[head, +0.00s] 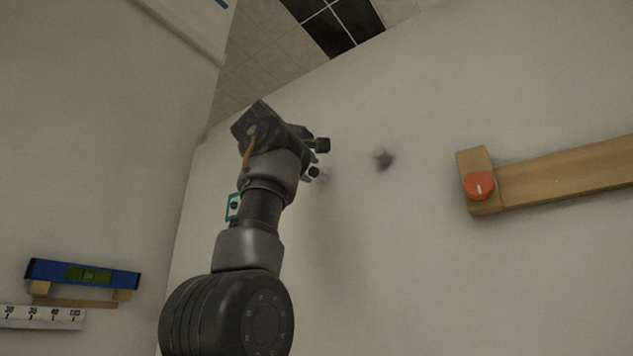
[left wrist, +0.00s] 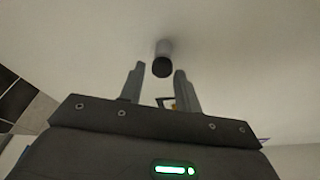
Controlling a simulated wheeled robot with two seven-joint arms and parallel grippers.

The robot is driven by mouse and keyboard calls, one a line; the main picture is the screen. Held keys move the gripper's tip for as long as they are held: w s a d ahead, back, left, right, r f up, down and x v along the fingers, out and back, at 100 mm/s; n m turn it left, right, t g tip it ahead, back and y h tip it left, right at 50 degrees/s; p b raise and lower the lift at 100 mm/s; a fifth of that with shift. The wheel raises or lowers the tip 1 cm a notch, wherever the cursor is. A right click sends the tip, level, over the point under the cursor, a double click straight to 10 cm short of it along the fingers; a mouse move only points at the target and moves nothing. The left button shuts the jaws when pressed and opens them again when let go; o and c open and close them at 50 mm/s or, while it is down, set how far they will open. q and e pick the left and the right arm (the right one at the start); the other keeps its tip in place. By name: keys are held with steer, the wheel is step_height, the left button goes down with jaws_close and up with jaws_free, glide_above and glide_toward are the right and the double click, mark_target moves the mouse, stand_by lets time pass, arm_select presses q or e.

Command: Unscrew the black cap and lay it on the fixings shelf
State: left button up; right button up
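In the left wrist view the black cap (left wrist: 162,67) sits on the end of a short grey stub (left wrist: 164,48) standing out from a pale wall. It lies just beyond and between my left fingertips, with a gap on either side. In the head view a small blurred grey and dark piece (head: 383,158), apparently the same stub and cap, is on the wall to the right of my left gripper (head: 318,158). This gripper is open and empty, its fingers pointing right. My right gripper is not in view. I cannot tell which piece is the fixings shelf.
A wooden bar (head: 560,178) with a red knob (head: 479,186) is on the wall at right. At lower left a blue level (head: 84,274) rests on wooden supports above a white numbered strip (head: 42,317). A teal-edged piece (head: 232,207) is partly behind my left arm.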

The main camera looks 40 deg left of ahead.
arm_select(q)
steer(key=shift+f+m, duration=0.15)
steer(key=shift+m, duration=0.75)
steer(key=shift+w+a+m, duration=0.1)
steer(key=shift+a+m, duration=0.05)
steer(key=shift+m, duration=0.25)
steer(key=m+t+b, duration=0.1)
steer(key=m, duration=0.1)
steer(key=shift+m+h, duration=0.4)
steer(key=shift+m+t+h, duration=0.3)
steer(key=shift+m, duration=1.2)
steer(key=shift+c, duration=0.3)
